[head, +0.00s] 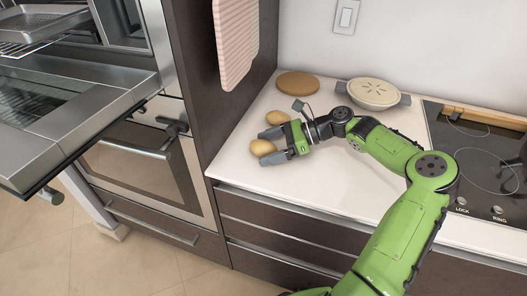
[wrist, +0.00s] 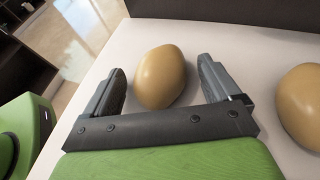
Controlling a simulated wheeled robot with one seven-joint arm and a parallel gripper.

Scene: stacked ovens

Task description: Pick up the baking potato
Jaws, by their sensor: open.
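Two potatoes lie on the white counter near its left edge. The nearer potato (head: 263,147) is at my gripper's fingertips in the head view. In the wrist view this potato (wrist: 160,77) sits between the two finger tips, with a gap showing on the right and a narrower one on the left. My gripper (head: 270,147) is open and low over the counter, and its fingers (wrist: 163,85) point at the potato. The second potato (head: 277,117) lies just behind, outside the fingers; it shows at the right edge of the wrist view (wrist: 302,105).
A round brown board (head: 298,84) and a pie in a dish (head: 374,93) stand at the back of the counter. A black cooktop (head: 480,155) is at the right. A dark cabinet side (head: 232,90) rises left of the potatoes. An oven door (head: 75,110) hangs open at the left.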

